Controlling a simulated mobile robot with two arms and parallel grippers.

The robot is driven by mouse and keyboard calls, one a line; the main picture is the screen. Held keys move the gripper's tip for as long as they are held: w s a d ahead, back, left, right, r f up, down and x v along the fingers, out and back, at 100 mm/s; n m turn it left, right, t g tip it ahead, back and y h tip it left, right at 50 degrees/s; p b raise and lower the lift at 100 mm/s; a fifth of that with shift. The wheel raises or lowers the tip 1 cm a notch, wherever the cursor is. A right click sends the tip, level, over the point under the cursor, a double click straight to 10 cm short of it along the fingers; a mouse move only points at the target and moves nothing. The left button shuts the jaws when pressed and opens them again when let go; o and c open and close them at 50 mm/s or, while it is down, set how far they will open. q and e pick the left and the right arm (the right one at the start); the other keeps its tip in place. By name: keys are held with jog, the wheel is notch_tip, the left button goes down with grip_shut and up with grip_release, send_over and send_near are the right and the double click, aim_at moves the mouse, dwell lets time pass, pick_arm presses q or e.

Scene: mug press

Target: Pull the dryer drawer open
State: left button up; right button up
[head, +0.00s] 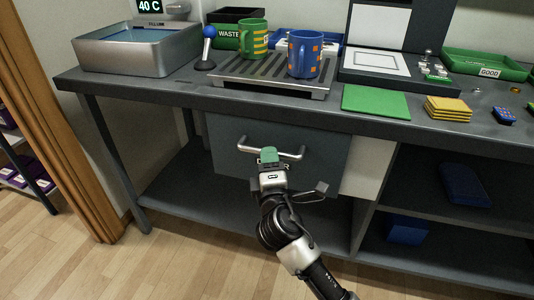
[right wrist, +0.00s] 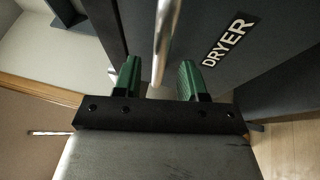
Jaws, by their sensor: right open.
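The dryer drawer (head: 225,138) is a dark grey front under the bench top, and it looks closed. Its silver bar handle (head: 290,154) runs across the front, above a label that my gripper partly covers. In the right wrist view, the drawer front (right wrist: 245,85) carries a DRYER label, and the handle (right wrist: 163,45) passes between my fingers. My right gripper (head: 269,157) is in front of the drawer at the handle. In the right wrist view its green fingertips (right wrist: 158,80) are open on either side of the bar, with gaps visible. My left gripper is not in view.
The bench top (head: 225,99) overhangs the drawer. A green mug (head: 254,40) and a blue mug (head: 303,55) stand on a slatted metal rack (head: 250,72). Open shelves with blue items (head: 407,229) lie to the right. The wooden floor in front is clear.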

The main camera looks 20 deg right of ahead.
jog(key=shift+x, duration=1.5)
jog(key=shift+c, duration=0.3)
grip_shut()
